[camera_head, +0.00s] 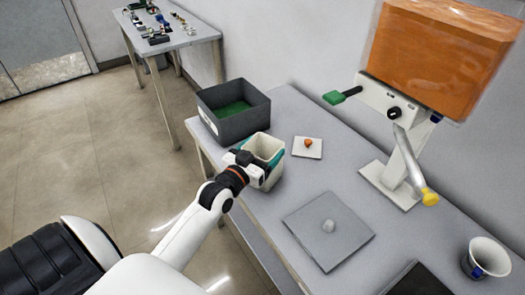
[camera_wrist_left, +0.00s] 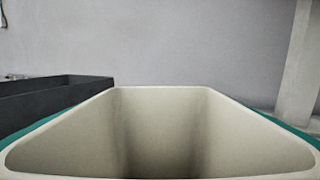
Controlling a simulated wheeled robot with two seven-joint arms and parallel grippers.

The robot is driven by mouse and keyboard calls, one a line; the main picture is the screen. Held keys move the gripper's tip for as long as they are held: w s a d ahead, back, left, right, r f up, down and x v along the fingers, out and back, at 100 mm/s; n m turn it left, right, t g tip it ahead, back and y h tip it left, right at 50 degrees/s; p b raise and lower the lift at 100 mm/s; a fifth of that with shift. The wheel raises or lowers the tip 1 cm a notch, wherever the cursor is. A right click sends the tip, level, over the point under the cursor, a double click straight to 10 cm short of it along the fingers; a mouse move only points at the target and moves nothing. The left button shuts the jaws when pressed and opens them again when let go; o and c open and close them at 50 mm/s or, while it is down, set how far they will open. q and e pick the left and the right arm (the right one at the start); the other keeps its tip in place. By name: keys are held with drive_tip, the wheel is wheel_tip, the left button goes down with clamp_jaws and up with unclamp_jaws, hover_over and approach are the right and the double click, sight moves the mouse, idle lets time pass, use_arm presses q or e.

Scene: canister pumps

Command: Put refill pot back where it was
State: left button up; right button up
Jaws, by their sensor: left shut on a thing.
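The refill pot (camera_head: 268,148) is a cream, open-topped, tapering pot. It is upright near the table's left front edge, beside the dark bin. My left gripper (camera_head: 257,165) is shut on it, with teal finger pads along its sides. In the left wrist view the pot (camera_wrist_left: 160,130) fills the lower half and looks empty inside. Whether its base touches the table cannot be told. My right gripper is not in view.
A dark grey bin (camera_head: 233,128) with a green inside stands behind the pot. A white square lid with an orange knob (camera_head: 308,147) and a grey square lid (camera_head: 327,228) lie on the table. An orange canister pump (camera_head: 440,50) and a white cup (camera_head: 486,257) stand at right.

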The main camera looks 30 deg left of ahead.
use_arm(q)
drive_tip(key=shift+f, duration=0.15)
drive_tip(key=o, duration=1.3)
drive_tip(key=shift+c, duration=0.2)
drive_tip(key=s, duration=1.2)
drive_tip(key=shift+b, duration=0.45)
